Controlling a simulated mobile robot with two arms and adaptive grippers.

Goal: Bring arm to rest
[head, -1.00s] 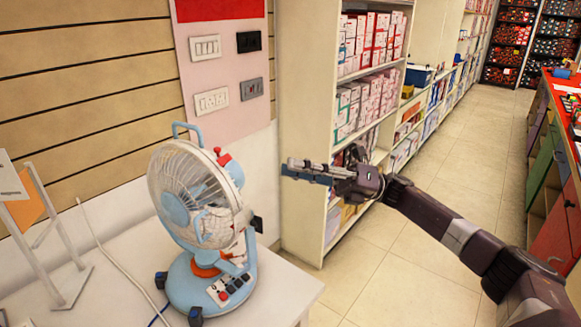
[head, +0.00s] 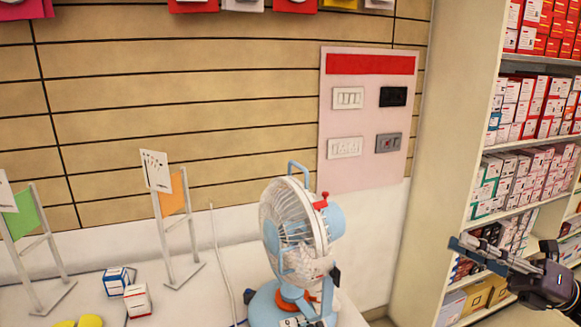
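My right gripper (head: 458,244) is at the right edge, in front of the shelf unit. Its two fingers point left and lie close together, seen nearly edge-on, so I cannot tell whether they are open or shut. No object shows between them. Most of my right arm is out of the picture. My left arm and gripper are not in view.
A blue and white fan (head: 300,236) stands on the white table (head: 200,297), left of my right gripper and apart from it. Two small boxes (head: 138,300) and display stands (head: 165,232) are further left. Stocked shelves (head: 515,145) stand behind the gripper.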

